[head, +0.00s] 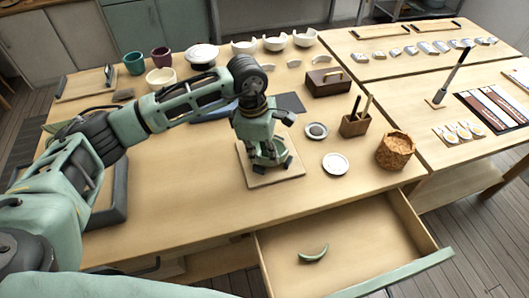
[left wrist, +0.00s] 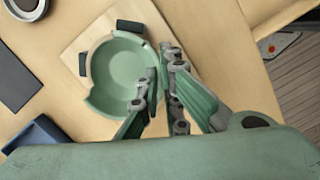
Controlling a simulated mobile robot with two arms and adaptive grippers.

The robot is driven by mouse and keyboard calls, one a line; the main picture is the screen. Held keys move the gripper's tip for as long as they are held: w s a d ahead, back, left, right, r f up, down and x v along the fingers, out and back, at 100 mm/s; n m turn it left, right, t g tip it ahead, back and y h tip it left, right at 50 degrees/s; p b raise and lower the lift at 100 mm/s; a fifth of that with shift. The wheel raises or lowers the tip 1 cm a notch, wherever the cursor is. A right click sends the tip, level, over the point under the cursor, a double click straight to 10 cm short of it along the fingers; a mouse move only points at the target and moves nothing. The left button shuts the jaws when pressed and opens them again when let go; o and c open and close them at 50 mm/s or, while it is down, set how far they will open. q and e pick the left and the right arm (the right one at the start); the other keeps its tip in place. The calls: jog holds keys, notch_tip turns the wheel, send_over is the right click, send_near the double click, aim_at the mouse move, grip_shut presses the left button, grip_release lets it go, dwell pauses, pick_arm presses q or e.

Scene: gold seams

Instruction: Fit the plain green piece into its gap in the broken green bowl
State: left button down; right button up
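The broken green bowl (left wrist: 122,66) sits upright on a light wooden board (left wrist: 82,35) in the left wrist view. Its right rim is partly hidden by my left gripper (left wrist: 160,82), whose fingers are close together at that side. I cannot tell whether anything is between them. In the head view my left gripper (head: 265,150) points down over the board (head: 290,178) and hides most of the bowl. A curved green piece (head: 313,256) lies in the open drawer. My right gripper is not in view.
The open drawer (head: 395,262) juts out at the front. A cork-like pot (head: 395,150), a wooden tool holder (head: 355,124) and a white dish (head: 335,163) stand right of the board. Cups and white bowls line the back.

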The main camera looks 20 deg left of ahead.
pick_arm(q)
jog(key=shift+f, duration=0.1)
dwell(0.4)
jog(key=c, duration=1.9)
grip_release()
jog(key=shift+o, duration=0.2)
jog(key=o, duration=0.5)
jog(key=shift+c, duration=0.2)
jog(key=shift+r+p, duration=1.4)
jog(key=shift+r, duration=1.65)
